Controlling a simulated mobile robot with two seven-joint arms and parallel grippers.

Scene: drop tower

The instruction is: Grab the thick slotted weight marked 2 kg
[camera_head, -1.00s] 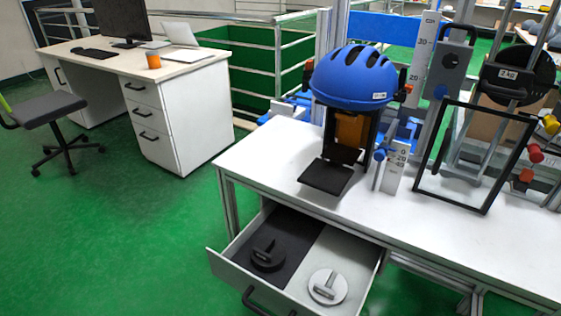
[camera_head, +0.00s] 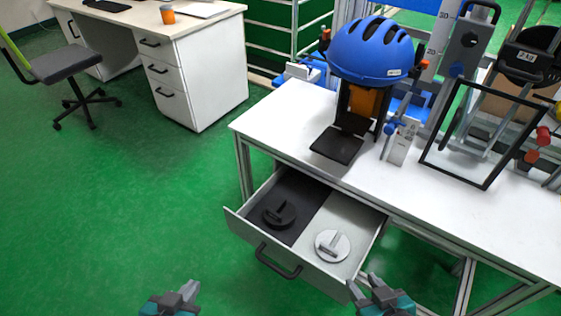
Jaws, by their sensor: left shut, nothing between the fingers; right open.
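The open drawer (camera_head: 240,226) under the white table holds two round slotted weights with raised grips. A dark weight (camera_head: 279,217) lies in its left, black-lined part. A light grey weight (camera_head: 332,249) lies in its right, pale part. I cannot read a marking on either. A black disc (camera_head: 524,68) on the rig at the right carries a white label that seems to read 2 kg. My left gripper (camera_head: 186,289) is shut and empty at the bottom edge, in front and left of the drawer. My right gripper (camera_head: 364,283) is open and empty, just in front of the drawer's right end.
The white table (camera_head: 400,190) carries a blue helmet (camera_head: 372,48) on a stand with a black plate, a black frame (camera_head: 485,184) and a metal rig. The drawer handle (camera_head: 277,264) juts forward. A desk (camera_head: 200,80) and chair (camera_head: 75,66) stand at the left. Green floor between is clear.

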